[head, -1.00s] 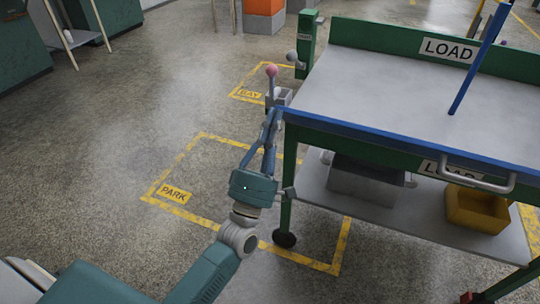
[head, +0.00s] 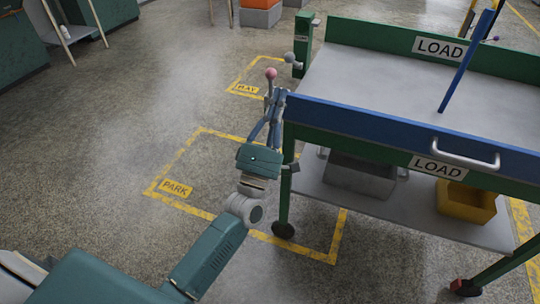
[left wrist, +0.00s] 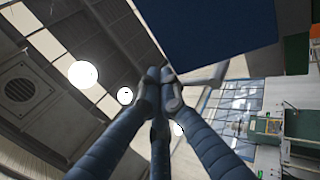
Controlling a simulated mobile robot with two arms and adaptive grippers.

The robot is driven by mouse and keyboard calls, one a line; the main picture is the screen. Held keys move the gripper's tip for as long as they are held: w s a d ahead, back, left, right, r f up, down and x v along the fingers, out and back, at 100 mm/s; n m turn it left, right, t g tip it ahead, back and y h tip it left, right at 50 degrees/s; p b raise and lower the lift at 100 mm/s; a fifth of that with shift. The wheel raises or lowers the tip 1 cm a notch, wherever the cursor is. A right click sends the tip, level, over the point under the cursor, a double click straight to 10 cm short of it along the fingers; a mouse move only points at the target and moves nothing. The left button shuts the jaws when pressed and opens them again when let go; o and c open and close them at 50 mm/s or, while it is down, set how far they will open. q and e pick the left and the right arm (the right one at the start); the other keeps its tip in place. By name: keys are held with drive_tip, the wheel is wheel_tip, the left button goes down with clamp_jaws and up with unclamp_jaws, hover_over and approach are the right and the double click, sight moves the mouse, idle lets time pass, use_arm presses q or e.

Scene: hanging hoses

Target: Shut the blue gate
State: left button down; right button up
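The blue gate (head: 400,127) is the long panel along the near side of the green cart's top. Its blue outer face shows and it looks nearly upright. A grey handle (head: 466,158) is on its right part. My left gripper (head: 274,98) is at the gate's left end, by a lever with a pink ball (head: 271,73). In the left wrist view the fingers (left wrist: 163,76) meet at the tips with nothing seen between them. The gate (left wrist: 215,25) is just above them; I cannot tell if they touch. My right gripper is not in view.
A yellow bin (head: 467,203) and a grey box (head: 360,176) are on the lower shelf (head: 410,215). Floor left of the cart is clear, with yellow PARK (head: 176,188) and BAY markings.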

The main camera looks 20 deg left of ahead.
use_arm(q)
drive_tip(key=shift+w+r, duration=0.25)
drive_tip(key=shift+w, duration=0.35)
drive_tip(key=shift+w+r, duration=0.2)
drive_tip(key=shift+w, duration=0.45)
drive_tip(key=shift+w+r, duration=0.25)
drive_tip(key=shift+w, duration=0.35)
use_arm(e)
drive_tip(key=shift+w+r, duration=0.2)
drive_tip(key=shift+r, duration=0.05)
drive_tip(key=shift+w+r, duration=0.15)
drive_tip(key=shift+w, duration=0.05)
